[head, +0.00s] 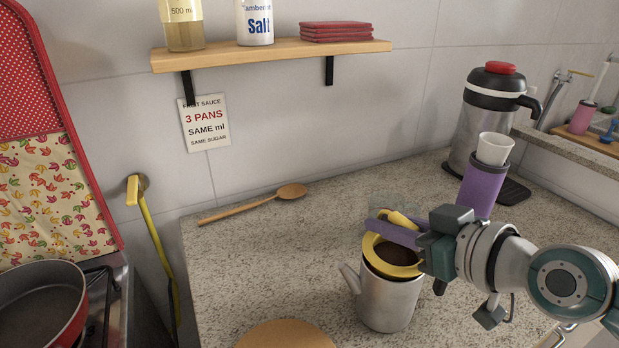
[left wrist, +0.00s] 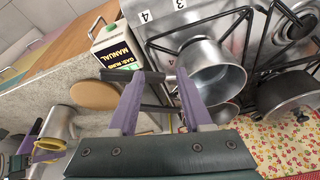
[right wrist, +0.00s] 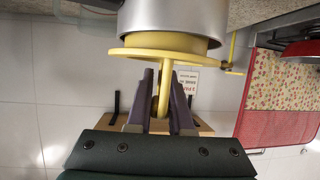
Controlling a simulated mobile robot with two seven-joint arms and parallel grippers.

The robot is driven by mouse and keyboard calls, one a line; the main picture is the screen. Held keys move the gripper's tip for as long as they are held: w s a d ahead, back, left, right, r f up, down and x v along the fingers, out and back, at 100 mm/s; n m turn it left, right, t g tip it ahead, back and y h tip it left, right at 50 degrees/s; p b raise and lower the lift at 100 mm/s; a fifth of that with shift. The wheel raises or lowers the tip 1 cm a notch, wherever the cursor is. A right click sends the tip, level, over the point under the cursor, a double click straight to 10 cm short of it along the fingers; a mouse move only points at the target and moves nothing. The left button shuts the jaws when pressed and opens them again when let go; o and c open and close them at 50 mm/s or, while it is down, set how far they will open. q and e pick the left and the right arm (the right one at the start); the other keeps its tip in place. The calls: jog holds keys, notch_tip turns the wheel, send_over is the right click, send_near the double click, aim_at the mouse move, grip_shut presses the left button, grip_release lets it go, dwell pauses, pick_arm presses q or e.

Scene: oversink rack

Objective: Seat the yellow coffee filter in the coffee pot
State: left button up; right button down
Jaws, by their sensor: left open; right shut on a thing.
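The silver coffee pot (head: 388,303) stands on the granite counter, its spout toward the left. The yellow coffee filter (head: 378,262) is at the pot's mouth, with a dark inside. My right gripper (head: 402,226) is shut on the filter's handle, which shows between the purple fingers in the right wrist view (right wrist: 163,92). There the filter's wide rim lies close to the pot, with some yellow body between them. My left gripper (left wrist: 160,82) is open and empty, away from the pot, which shows at the left wrist view's left (left wrist: 60,122).
A purple cup holder (head: 482,188) with a white cup and a large flask (head: 487,110) stand behind my right gripper. A wooden spoon (head: 255,202) lies toward the back wall. A round wooden board (head: 286,336) is at the front. The stove with a pan (head: 42,300) is at left.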

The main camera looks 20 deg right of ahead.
jog(key=shift+s+f+b, duration=0.1)
jog(key=shift+f+b, duration=0.25)
jog(key=shift+f, duration=0.25)
jog(key=c, duration=0.7)
grip_release()
jog(key=shift+c, duration=0.2)
jog(key=shift+o, duration=0.4)
jog(key=o, duration=0.5)
jog(key=shift+r, duration=0.15)
notch_tip(320, 180, up, 7)
jog(key=p, duration=0.7)
jog(key=shift+a, duration=0.1)
